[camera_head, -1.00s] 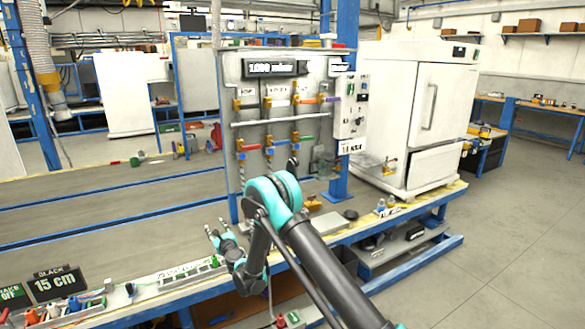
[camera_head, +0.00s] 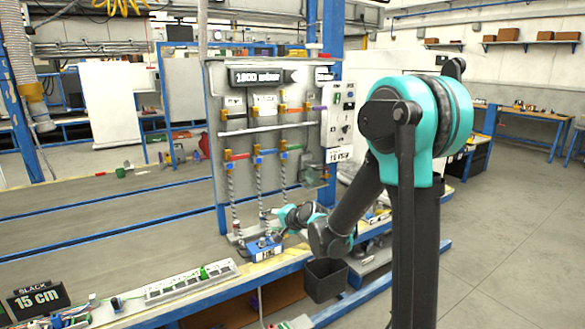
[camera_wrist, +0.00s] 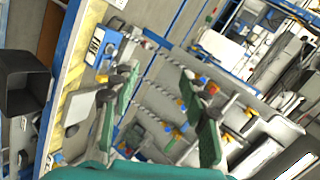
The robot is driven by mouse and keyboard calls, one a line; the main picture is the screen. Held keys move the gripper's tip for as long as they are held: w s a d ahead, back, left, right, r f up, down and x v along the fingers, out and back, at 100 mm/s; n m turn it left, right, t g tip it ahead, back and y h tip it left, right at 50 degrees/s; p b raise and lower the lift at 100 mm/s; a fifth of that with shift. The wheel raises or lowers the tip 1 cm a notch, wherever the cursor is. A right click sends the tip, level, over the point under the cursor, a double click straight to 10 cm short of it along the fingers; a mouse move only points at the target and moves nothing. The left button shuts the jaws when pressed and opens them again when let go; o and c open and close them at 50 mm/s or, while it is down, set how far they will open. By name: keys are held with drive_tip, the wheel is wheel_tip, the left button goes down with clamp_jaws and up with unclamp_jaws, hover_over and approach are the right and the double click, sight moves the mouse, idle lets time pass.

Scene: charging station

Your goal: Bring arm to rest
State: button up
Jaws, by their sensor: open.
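My arm is bent, with its large teal joint raised high on the right of the head view. My gripper (camera_head: 277,222) is small there, beside the lower part of the valve panel (camera_head: 213,140) and above a small blue box (camera_head: 258,249). In the wrist view my gripper (camera_wrist: 165,92) has its two green-padded fingers spread apart, with nothing between them. The blue box (camera_wrist: 100,45) shows beyond the left finger, and the panel's valves and pipes lie behind the fingers. I cannot tell the exact distance from the fingertips to the panel.
A black open bin (camera_head: 325,282) is at the bench's front edge, below my forearm. A white cabinet is mostly hidden behind my arm. Floor (camera_head: 510,240) on the right is clear.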

drive_tip(key=s+d+f+n+g+h, duration=0.2)
drive_tip(key=s+d+f+n+h, duration=0.1)
drive_tip(key=s+d, duration=0.9)
drive_tip(key=shift+d+f+n+h, duration=0.2)
drive_tip(key=shift+d+n+h, duration=0.15)
drive_tip(key=shift+d, duration=0.3)
drive_tip(key=s+d+f+n+g+h, duration=0.1)
drive_tip(key=s+d+f, duration=0.1)
drive_tip(key=s+d, duration=0.2)
drive_tip(key=s+d+f+n+g+h, duration=0.1)
drive_tip(key=s+d+f+h, duration=0.1)
drive_tip(key=s+d, duration=0.3)
drive_tip(key=s+d+f+n+g+h, duration=0.1)
drive_tip(key=s+d, duration=0.3)
drive_tip(key=s, duration=0.4)
drive_tip(key=shift+s+d+f+n, duration=0.1)
drive_tip(key=shift+d+f+n, duration=0.15)
drive_tip(key=shift+f, duration=0.35)
drive_tip(key=shift+c, duration=0.2)
